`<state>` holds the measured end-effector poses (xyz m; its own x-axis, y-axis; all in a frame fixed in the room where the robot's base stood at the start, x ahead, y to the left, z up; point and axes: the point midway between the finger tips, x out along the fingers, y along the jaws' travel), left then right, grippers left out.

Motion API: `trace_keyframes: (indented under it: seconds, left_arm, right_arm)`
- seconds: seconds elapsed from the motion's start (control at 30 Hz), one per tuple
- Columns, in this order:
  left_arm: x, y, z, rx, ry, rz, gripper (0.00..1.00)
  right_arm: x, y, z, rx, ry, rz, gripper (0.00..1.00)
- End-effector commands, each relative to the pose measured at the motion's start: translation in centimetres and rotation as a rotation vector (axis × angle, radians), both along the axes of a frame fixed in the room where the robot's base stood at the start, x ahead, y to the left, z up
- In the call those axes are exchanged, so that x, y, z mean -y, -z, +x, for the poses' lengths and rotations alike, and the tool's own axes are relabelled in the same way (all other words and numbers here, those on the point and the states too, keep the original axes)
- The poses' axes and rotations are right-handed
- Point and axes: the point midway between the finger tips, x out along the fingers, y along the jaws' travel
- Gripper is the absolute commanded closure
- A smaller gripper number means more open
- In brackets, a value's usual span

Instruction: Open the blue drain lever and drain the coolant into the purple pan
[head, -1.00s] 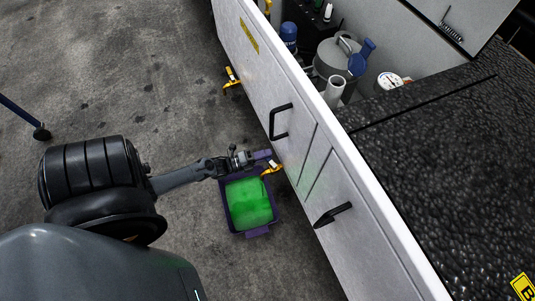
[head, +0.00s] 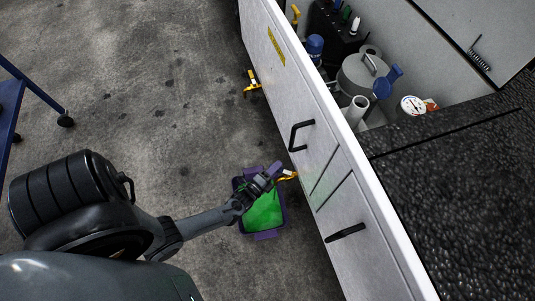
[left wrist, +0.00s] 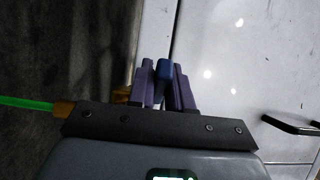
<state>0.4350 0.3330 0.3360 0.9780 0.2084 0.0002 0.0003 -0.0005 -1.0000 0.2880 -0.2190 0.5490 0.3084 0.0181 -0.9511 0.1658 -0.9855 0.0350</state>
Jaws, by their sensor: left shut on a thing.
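My left gripper (head: 272,172) is low beside the white side panel, over the far edge of the purple pan (head: 266,235). In the left wrist view its two purple fingers (left wrist: 164,86) are shut on the blue drain lever (left wrist: 163,70). The lever is hidden in the head view. A yellow drain fitting (head: 287,176) sticks out from the panel's lower edge. Bright green coolant (head: 263,214) shows in the pan. In the left wrist view a green stream (left wrist: 25,103) runs from the yellow fitting (left wrist: 63,108). My right gripper is out of view.
The white panel (head: 290,90) has black handles (head: 301,135). Another yellow fitting (head: 252,83) sticks out farther along. A blue cart (head: 35,95) stands at the far left. The grey floor (head: 165,90) between is clear.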

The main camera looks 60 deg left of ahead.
Motion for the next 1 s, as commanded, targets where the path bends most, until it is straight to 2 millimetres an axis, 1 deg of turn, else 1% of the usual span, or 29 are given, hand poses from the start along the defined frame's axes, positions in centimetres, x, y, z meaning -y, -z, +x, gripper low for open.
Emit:
trace_keyframes:
  seconds: [0.13,0.47,0.5,0.63,0.87,1.0]
  left_arm:
    - [0.53,-0.10,0.32,0.003,-0.008,0.000,1.00]
    - [0.56,-0.10,0.34,0.003,-0.009,0.001,1.00]
    - [0.56,-0.10,0.34,0.003,-0.009,0.001,0.79]
    - [0.54,-0.08,0.33,0.002,-0.009,0.000,0.60]
    - [0.51,-0.03,0.29,0.001,-0.010,0.001,0.60]
    - [0.59,-0.06,-0.08,-0.001,-0.010,0.001,0.60]
  right_arm:
    - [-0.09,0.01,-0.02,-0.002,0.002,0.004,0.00]
    - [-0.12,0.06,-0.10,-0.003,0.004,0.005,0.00]
    - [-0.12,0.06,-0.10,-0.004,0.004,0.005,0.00]
    - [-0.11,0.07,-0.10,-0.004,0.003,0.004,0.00]
    - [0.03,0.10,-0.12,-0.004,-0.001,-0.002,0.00]
    - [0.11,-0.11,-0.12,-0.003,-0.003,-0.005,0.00]
